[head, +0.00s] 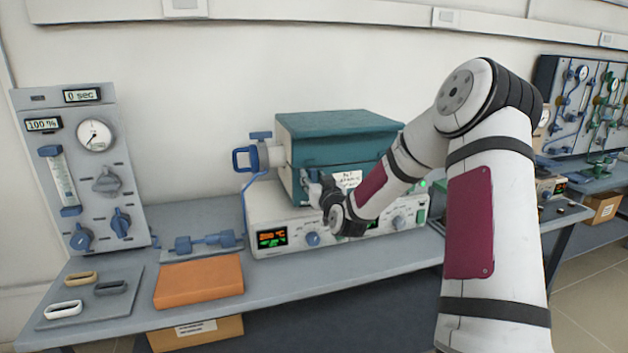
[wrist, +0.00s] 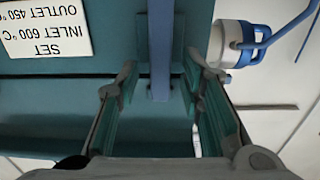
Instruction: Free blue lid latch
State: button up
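The furnace (head: 338,128) has a teal lid and body and stands on a white control unit. The blue lid latch (wrist: 160,50) shows in the wrist view as a narrow upright blue bar against the teal front. My gripper (wrist: 160,82) is open, with one finger on each side of the latch's line and a clear gap between them. I cannot tell whether either finger touches the latch. In the head view my gripper (head: 318,190) is at the furnace's front left, and my arm hides part of the furnace front.
A white label (wrist: 45,28) is on the furnace front. A blue-handled fitting (head: 250,157) sticks out at its left side. A gauge panel (head: 72,165), an orange block (head: 199,280) and a grey tray (head: 130,283) with small handles are on the bench to the left.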

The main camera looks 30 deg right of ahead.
jog(key=shift+c, duration=0.2)
grip_shut()
jog(key=shift+m, duration=0.3)
jog(key=m+p, duration=0.1)
jog(key=m, duration=0.4)
jog(key=d+f+m+p, duration=0.1)
jog(key=m+p, duration=0.1)
jog(key=m, duration=0.4)
jog(key=d+f+m+p, duration=0.1)
jog(key=m+p, duration=0.1)
jog(key=m, duration=0.4)
jog(key=shift+s+d+f, duration=0.15)
jog(key=shift+s, duration=0.2)
jog(key=shift+m, duration=0.3)
